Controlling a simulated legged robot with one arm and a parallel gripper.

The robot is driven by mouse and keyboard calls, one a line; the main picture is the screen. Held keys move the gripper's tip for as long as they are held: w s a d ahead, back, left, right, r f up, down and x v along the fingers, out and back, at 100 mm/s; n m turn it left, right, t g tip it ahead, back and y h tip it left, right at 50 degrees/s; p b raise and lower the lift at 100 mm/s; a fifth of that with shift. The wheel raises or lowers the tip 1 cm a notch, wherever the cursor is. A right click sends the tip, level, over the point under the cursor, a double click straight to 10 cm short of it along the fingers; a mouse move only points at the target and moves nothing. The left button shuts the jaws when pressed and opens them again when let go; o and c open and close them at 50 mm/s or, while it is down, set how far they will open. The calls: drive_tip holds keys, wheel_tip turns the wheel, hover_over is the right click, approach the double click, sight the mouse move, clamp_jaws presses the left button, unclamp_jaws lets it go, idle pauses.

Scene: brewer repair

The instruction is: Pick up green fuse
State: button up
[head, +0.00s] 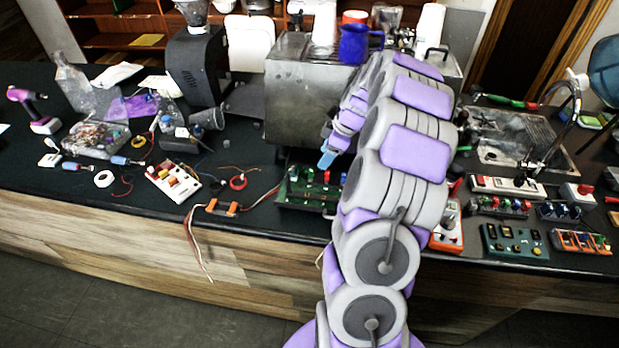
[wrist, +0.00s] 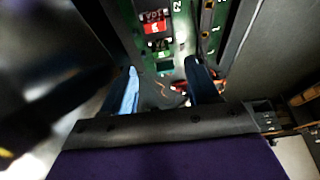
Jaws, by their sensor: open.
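A green circuit board (head: 305,203) lies on the dark counter, low in front of the steel brewer. Small red and blue parts stand on it. My gripper (head: 327,159) is above the board with its blue fingertip pointing down. In the wrist view, the two fingers (wrist: 164,80) are apart, with nothing visibly held between them. The board (wrist: 182,45) also shows there, with a red fuse (wrist: 158,26) in a dark holder beyond the fingers.
The steel brewer (head: 300,105) stands close behind the board, with a blue mug (head: 355,44) on top. A white box with buttons (head: 173,182) and an orange connector (head: 222,207) lie left. Several small boards, including a teal one (head: 514,242), lie right.

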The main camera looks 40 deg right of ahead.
sight(313, 171)
drive_tip(key=f, duration=0.2)
drive_tip(key=shift+w+d+f, duration=0.25)
drive_tip(key=shift+w+f, duration=0.1)
drive_tip(key=shift+a+f, duration=0.15)
drive_tip(key=shift+a, duration=0.1)
drive_tip(key=f, duration=0.1)
drive_tip(key=w+a+f+b, duration=0.1)
drive_tip(key=a+f, duration=0.1)
drive_tip(key=shift+w+a+f, duration=0.25)
drive_tip(key=shift+w+f, duration=0.05)
drive_tip(key=shift+w, duration=0.1)
drive_tip(key=shift+f, duration=0.25)
drive_tip(key=shift+d, duration=0.35)
drive_tip(key=shift+a, duration=0.1)
clamp_jaws()
